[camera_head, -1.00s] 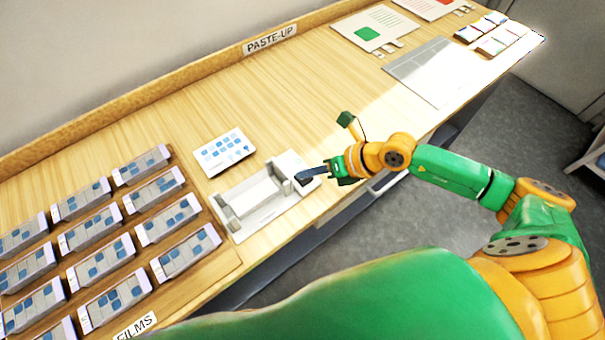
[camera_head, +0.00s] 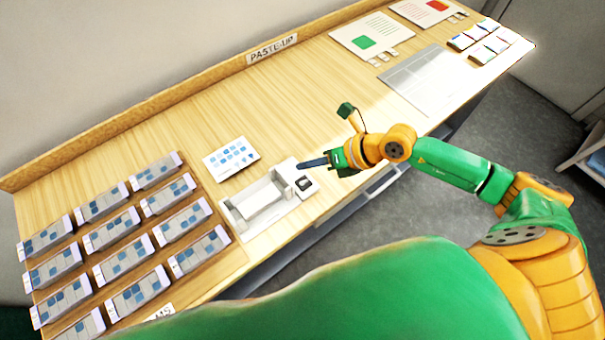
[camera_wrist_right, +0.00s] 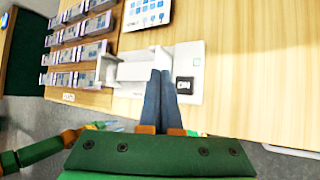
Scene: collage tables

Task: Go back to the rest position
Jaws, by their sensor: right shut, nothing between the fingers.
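My right gripper (camera_head: 314,163) is shut and empty. In the head view it is just right of the white device (camera_head: 262,203) on the table, with its fingertips close to the device's black square button (camera_head: 304,184). In the right wrist view the closed blue fingers (camera_wrist_right: 160,75) point over the device (camera_wrist_right: 189,60), left of the black button (camera_wrist_right: 184,86). Whether the fingers touch the device cannot be told for sure; they look above it. My left gripper is not in the head view.
A printed card (camera_head: 231,158) lies behind the device. Rows of film boxes (camera_head: 122,258) fill the left of the table. Sheets with green (camera_head: 372,33) and red pictures, a grey panel (camera_head: 428,80) and small coloured packs (camera_head: 478,40) lie at the far right. The middle of the tabletop is clear.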

